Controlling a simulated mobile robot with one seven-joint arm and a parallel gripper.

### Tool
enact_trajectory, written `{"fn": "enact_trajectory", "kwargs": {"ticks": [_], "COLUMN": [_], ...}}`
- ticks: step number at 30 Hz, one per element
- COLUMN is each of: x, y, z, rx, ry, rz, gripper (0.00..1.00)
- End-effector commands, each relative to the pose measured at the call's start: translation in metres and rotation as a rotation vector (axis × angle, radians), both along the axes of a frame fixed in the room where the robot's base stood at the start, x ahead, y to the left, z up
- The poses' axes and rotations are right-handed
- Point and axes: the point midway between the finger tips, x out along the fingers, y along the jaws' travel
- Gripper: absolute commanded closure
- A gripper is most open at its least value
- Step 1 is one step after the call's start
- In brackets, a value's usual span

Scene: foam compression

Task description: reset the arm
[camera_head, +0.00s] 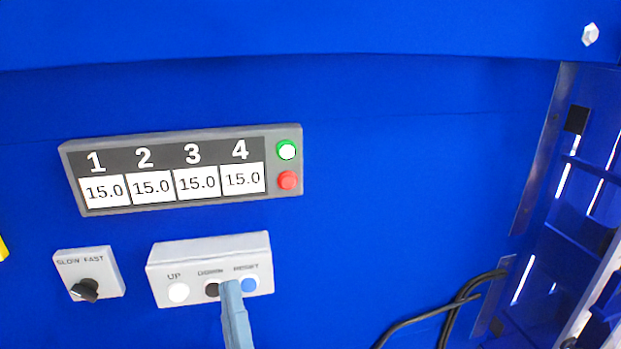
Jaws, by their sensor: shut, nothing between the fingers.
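My gripper (232,286) rises from the bottom edge as a narrow grey-blue shape, shut and empty. Its tip lies in front of the lower edge of the white button box (208,254), between the black DOWN button (211,289) and the blue RESET button (249,284). I cannot tell whether the tip touches the box. The white UP button (179,292) is at the box's left end. The rest of my arm is out of view.
A grey display panel (184,213) above shows 15.0 under 1, 2, 3 and 4, with a green-ringed button (286,150) and a red button (288,180). A SLOW/FAST knob (85,290) is left. Black cables (450,310) run lower right. The blue wall between is clear.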

Motion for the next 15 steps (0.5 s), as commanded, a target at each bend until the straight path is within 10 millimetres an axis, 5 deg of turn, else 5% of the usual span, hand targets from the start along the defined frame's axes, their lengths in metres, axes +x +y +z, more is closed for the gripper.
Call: {"fn": "enact_trajectory", "kwargs": {"ticks": [1,7,12,15], "x": [0.010,0.022,-0.007,-0.030], "y": [-0.012,-0.062,-0.093,-0.103], "z": [0.037,0.167,0.255,0.289], "rx": [0.049,0.286,0.468,0.546], "ry": [-0.009,0.025,0.049,0.065], "rz": [-0.004,0.050,0.154,0.218], "gripper": [1.00,1.00,1.00,1.00]}}
